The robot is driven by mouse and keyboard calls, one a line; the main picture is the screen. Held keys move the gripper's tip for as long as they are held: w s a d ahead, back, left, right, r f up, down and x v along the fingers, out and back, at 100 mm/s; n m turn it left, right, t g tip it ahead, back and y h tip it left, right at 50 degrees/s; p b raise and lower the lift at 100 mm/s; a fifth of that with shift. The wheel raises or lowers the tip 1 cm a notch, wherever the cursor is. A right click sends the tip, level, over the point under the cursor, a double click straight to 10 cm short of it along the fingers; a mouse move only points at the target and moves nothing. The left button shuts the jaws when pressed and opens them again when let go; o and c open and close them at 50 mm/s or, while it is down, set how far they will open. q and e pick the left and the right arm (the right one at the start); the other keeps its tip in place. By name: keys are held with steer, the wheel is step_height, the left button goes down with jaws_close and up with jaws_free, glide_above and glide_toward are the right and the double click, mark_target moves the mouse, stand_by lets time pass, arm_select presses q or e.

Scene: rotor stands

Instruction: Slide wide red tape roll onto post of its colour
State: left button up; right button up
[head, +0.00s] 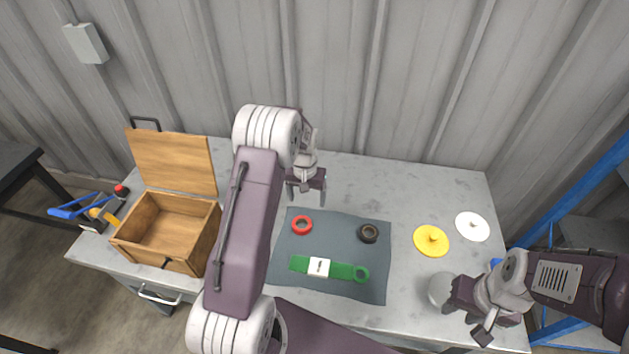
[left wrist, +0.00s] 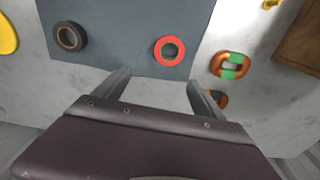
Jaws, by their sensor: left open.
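The red tape roll (head: 301,225) lies flat on the upper left of the dark grey mat (head: 340,290); it also shows in the left wrist view (left wrist: 169,50). My left gripper (head: 307,197) is open and empty, above and behind the roll. In the left wrist view its fingertips (left wrist: 158,79) are apart, with the roll beyond them. A yellow disc (head: 431,240) and a white disc (head: 472,226), each with a short central post, stand right of the mat. I see no red post in either view. My right gripper (head: 466,319) looks open and empty at the front right.
A black roll (head: 368,233) and a green strap-like object (head: 343,270) with a white band lie on the mat. An open wooden box (head: 182,262) stands at left. The left wrist view shows an orange-and-green ring (left wrist: 219,66) beside the mat. A pale round object (head: 440,288) is near my right gripper.

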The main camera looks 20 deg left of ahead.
mark_target(302, 227)
arm_select(q)
steer(key=shift+g, duration=0.4)
steer(key=f+b, duration=0.2)
steer(key=f, duration=0.2)
steer(key=s+a+f+b, duration=0.1)
steer(key=f+b, duration=0.1)
steer(key=f, duration=0.2)
steer(key=f+b, duration=0.3)
steer(key=f, duration=0.1)
steer(key=shift+s+a+f, duration=0.15)
steer(key=shift+s+f, duration=0.1)
steer(key=shift+s, duration=0.15)
steer(key=shift+s+r, duration=0.1)
steer(key=c, duration=1.2)
